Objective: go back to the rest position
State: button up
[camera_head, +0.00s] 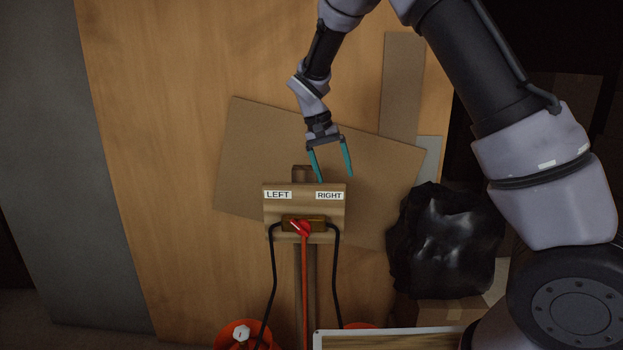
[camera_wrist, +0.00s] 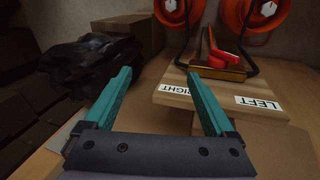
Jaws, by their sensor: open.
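My gripper (camera_head: 332,166) has two teal fingers and is open and empty. In the head view it hangs just above the top edge of a wooden board (camera_head: 305,208) with labels reading LEFT (camera_head: 278,195) and RIGHT (camera_head: 329,195). A red lever (camera_head: 300,228) sits on a brass-coloured block below the labels, with dark pipes curving down on both sides. In the wrist view my gripper (camera_wrist: 160,95) shows spread fingers. The red lever (camera_wrist: 224,56) and the upside-down labels lie beyond the fingertips, apart from them.
A black plastic bag (camera_head: 447,240) stands right of the board, on a cardboard box. Cardboard sheets (camera_head: 250,150) lean against a wooden panel behind. Orange round things (camera_head: 228,335) are low down below the board. A white-edged tray or panel (camera_head: 318,340) is at the bottom.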

jog(key=s+d+r+m+t+y, duration=0.2)
jog(key=s+d+r+y, duration=0.3)
jog(key=s+d+r, duration=0.75)
jog(key=s+d+r+t, duration=0.2)
jog(key=s+d, duration=0.1)
jog(key=s, duration=0.3)
jog(key=s+d+r+t, duration=0.2)
jog(key=s+d+r, duration=0.1)
jog(key=s, duration=0.3)
jog(key=shift+d+m+t, duration=0.3)
jog(key=shift+d, duration=0.15)
jog(key=shift+r, duration=0.1)
jog(key=shift+r, duration=0.45)
